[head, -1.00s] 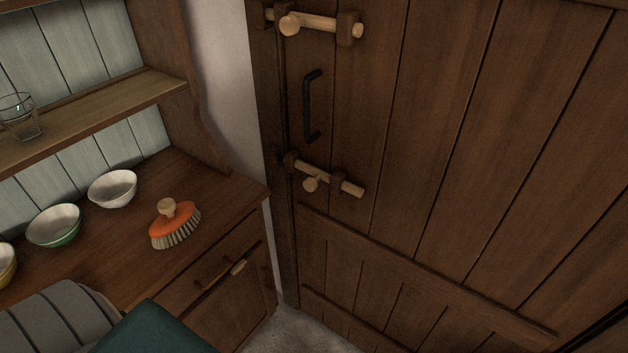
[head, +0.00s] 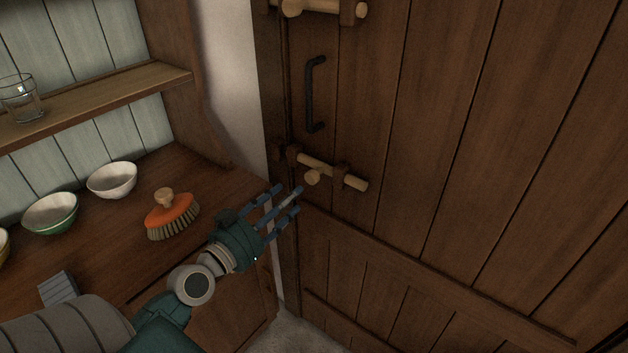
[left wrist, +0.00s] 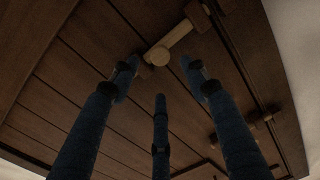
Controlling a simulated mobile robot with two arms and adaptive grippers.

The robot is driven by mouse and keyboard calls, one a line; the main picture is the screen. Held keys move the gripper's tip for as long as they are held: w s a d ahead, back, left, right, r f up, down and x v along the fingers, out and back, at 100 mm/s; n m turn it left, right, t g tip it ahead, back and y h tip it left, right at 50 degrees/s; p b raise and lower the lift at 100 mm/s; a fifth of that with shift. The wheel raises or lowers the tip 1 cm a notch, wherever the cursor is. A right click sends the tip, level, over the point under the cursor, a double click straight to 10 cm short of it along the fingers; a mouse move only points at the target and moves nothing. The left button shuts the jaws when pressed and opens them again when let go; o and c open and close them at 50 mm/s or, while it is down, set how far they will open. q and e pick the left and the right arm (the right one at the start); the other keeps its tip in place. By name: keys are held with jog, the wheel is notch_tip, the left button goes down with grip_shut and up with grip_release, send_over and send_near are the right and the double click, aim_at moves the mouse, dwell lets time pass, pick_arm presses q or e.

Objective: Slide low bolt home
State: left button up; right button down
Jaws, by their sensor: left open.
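The low bolt (head: 349,180) is a pale wooden rod on the dark plank door, below the black handle. My right gripper is not in view.
The upper bolt (head: 325,8) and black handle (head: 315,95) are above on the door (head: 440,150). At left, a dresser counter (head: 100,243) holds an orange brush (head: 172,212), a white bowl (head: 112,180) and a green bowl (head: 50,213). The space before the door's right side is clear.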

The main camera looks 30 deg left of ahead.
aim_at(309, 179)
pick_arm(q)
jog(key=w+p, duration=0.3)
jog(key=w, duration=0.6)
jog(key=shift+w+d, duration=0.1)
jog(key=shift+w, duration=0.05)
jog(key=shift+w+f, duration=0.1)
jog(key=shift+w, duration=0.6)
